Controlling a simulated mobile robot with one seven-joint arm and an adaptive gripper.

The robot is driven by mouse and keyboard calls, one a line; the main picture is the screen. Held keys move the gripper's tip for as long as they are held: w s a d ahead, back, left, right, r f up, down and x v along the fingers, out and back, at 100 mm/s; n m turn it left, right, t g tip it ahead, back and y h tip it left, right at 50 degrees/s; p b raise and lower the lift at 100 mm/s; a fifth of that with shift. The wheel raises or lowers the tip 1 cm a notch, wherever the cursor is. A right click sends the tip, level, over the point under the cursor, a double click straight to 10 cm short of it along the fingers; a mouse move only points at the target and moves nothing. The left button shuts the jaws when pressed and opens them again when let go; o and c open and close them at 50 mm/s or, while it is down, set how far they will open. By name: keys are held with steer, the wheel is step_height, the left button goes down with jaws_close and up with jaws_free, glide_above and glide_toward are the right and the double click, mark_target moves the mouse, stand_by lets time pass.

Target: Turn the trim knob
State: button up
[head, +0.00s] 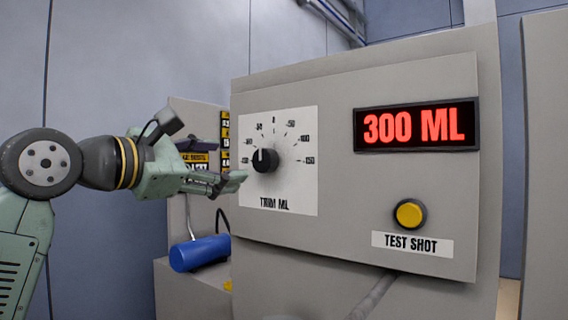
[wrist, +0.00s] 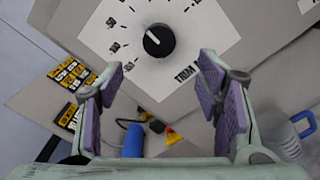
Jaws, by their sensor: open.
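The trim knob (head: 264,160) is round and black with a white pointer mark. It sits on a white dial plate (head: 300,190) marked "TRIM ML" on the grey panel. In the wrist view the knob (wrist: 159,40) lies beyond and between the purple-padded fingers of my gripper (wrist: 160,68), which are apart and empty.
A red display (head: 416,125) reads 300 ML. A yellow button (head: 410,214) sits above a TEST SHOT label (head: 411,244) at the lower right. A blue cylinder (head: 199,253) is below my gripper. Yellow-black labels (wrist: 71,76) lie to the left in the wrist view.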

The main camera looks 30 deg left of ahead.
mark_target(260, 161)
steer(key=w+p, duration=0.1)
steer(key=w, duration=0.2)
steer(key=w+d, duration=0.1)
steer(key=w, duration=0.3)
steer(key=w+p, duration=0.1)
steer(key=w, duration=0.2)
steer(key=shift+w+d+p, duration=0.25)
steer(key=shift+w+p, duration=0.1)
steer(key=shift+w, duration=0.05)
steer(key=c, duration=1.2)
steer(key=shift+n+b, duration=0.75)
steer(key=shift+n, duration=2.15)
